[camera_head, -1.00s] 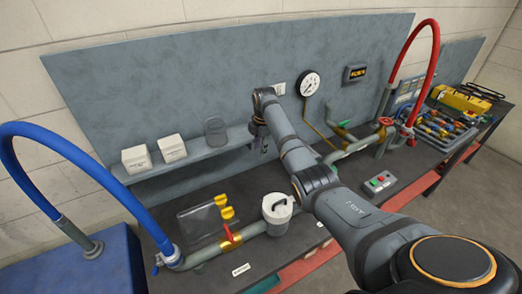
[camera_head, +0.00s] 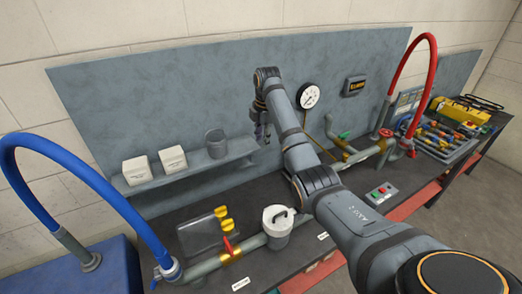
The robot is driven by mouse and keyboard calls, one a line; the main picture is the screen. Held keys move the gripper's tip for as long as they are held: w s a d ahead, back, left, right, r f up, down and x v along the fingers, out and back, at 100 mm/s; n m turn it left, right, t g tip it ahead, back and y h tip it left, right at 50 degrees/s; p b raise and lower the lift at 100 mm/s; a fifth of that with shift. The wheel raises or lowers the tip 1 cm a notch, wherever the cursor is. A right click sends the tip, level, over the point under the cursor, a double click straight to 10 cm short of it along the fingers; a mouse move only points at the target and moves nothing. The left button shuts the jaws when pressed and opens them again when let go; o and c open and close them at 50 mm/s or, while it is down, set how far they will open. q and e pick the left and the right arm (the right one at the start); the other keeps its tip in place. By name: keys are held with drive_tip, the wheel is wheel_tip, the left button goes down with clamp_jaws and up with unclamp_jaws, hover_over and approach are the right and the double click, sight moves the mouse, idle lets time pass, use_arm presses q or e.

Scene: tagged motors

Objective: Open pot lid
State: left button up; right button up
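A light grey pot (camera_head: 277,231) stands on the dark bench at the pipe, near the front. Its pale lid (camera_head: 274,214) sits on top, with a small raised handle. My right gripper (camera_head: 263,133) hangs with its fingers down, above and behind the pot, by the right end of the wall shelf. It is apart from the pot and lid. Its fingers are small and seen at an angle, so their opening cannot be told. Nothing shows between them. My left gripper is not in view.
The shelf (camera_head: 183,179) bears two white boxes (camera_head: 173,159) and a dark grey cup (camera_head: 216,144). Left of the pot are a red-handled valve (camera_head: 229,246) and a blue hose (camera_head: 75,155). A gauge (camera_head: 308,96), red hose (camera_head: 431,75) and button box (camera_head: 380,194) lie right.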

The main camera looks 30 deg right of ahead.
drive_tip(key=shift+r, duration=0.8)
drive_tip(key=shift+s, duration=0.1)
